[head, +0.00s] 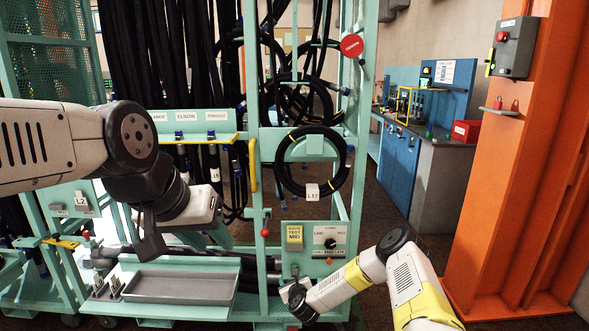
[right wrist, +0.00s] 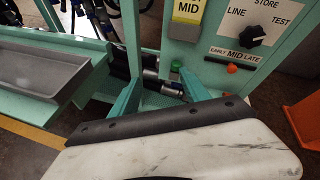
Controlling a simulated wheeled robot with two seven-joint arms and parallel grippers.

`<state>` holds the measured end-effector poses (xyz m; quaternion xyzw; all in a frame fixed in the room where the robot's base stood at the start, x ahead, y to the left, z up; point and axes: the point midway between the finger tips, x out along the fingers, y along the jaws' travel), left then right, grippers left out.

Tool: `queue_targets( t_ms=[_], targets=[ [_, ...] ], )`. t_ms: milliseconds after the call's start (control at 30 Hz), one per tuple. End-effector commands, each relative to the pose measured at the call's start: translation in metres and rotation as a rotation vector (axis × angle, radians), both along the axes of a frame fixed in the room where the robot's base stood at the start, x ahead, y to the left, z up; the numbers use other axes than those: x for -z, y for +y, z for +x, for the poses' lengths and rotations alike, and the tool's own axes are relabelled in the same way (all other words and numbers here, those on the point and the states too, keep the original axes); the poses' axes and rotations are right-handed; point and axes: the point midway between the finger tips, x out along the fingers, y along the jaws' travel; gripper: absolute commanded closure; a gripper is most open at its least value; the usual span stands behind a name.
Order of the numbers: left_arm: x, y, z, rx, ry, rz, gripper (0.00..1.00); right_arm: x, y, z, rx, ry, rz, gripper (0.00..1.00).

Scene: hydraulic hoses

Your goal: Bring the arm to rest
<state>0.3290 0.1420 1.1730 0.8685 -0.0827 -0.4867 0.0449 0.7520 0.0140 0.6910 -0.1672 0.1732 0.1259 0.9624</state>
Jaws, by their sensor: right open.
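My left arm reaches in from the left in the head view. Its dark left gripper (head: 152,243) points down above the grey tray (head: 180,287), apart from it; its jaw gap is not clear. My right arm comes in from the bottom right. Its right gripper (head: 296,298) is low in front of the teal frame, below the control panel (head: 331,240), with its jaws open. I see nothing held in it. In the right wrist view, a pale housing with a dark edge fills the bottom. The panel's black knob (right wrist: 254,36) and orange button (right wrist: 232,69) are beyond it.
A teal rack holds black hoses (head: 180,50). A coiled hose (head: 340,165) tagged L17 hangs above the panel. An orange column (head: 510,160) stands at the right, with a blue workbench (head: 398,165) behind. Open floor lies between the rack and the column.

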Motion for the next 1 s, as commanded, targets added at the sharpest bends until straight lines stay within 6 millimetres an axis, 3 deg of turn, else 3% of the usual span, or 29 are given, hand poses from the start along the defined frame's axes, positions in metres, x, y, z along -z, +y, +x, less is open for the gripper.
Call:
queue_targets(
  t_ms=[233, 467, 767, 1000],
  targets=[
    [0.0, 0.0, 0.0, 0.0, 0.0, 0.0, 0.64, -0.087, 0.005, 0.019, -0.275, -0.056, -0.304, 0.46],
    [0.0, 0.0, 0.0, 0.0, 0.0, 0.0, 0.64, -0.183, -0.002, 0.008, -0.572, -0.106, -0.696, 0.46],
    [0.0, 0.0, 0.0, 0.0, 0.0, 0.0, 0.64, -0.3, -0.035, -0.044, -0.892, -0.143, -1.178, 0.46],
    [0.0, 0.0, 0.0, 0.0, 0.0, 0.0, 0.64, -0.384, -0.073, -0.116, -1.108, -0.146, -1.505, 0.46]
  ],
)
